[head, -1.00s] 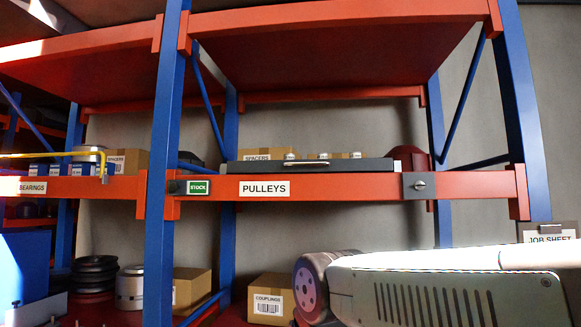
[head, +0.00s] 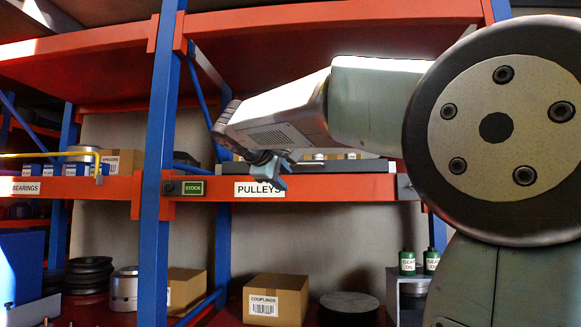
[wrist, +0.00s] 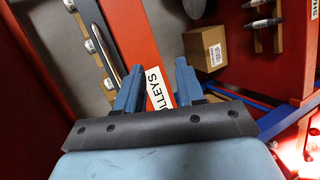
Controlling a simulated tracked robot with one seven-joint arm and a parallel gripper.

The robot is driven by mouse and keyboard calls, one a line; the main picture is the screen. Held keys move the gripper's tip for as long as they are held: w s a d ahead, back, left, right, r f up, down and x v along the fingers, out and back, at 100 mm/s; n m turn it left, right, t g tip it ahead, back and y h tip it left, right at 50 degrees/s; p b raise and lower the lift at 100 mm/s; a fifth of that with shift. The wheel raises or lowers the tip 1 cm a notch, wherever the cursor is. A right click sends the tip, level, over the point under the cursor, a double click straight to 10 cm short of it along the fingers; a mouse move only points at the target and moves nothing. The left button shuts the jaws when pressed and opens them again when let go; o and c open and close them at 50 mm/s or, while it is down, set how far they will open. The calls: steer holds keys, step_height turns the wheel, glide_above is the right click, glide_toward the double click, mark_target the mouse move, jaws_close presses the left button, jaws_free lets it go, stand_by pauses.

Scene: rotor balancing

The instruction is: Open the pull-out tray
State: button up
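The pull-out tray (head: 345,167) is a flat dark grey tray on the red shelf marked PULLEYS. Its left part is behind my gripper in the head view. In the wrist view, the dark tray edge with a long silvery bar (wrist: 108,42) runs beside the red beam, to the left of the fingers. My gripper (head: 275,172) is in front of the shelf beam, near the PULLEYS label. In the wrist view my gripper (wrist: 157,84) has its two blue fingers apart, with the label (wrist: 159,87) showing between them and nothing held. Contact with the tray cannot be told.
A grey plate (head: 405,187) on the beam is partly hidden by my arm. A blue upright (head: 160,150) stands left of the gripper. A green STOCK sign (head: 193,188) is on the beam. A couplings box (head: 277,298) and oil bottles (head: 407,262) are below.

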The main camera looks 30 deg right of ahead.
mark_target(300, 165)
steer(key=w+r+h, duration=0.3)
steer(key=w+r, duration=0.1)
steer(key=r, duration=0.3)
steer(key=shift+t, duration=0.3)
steer(key=x, duration=1.4)
steer(key=shift+s+d, duration=0.15)
steer(key=shift+s, duration=0.1)
jaws_close()
steer(key=shift+f+y, duration=0.1)
steer(key=shift+y, duration=0.2)
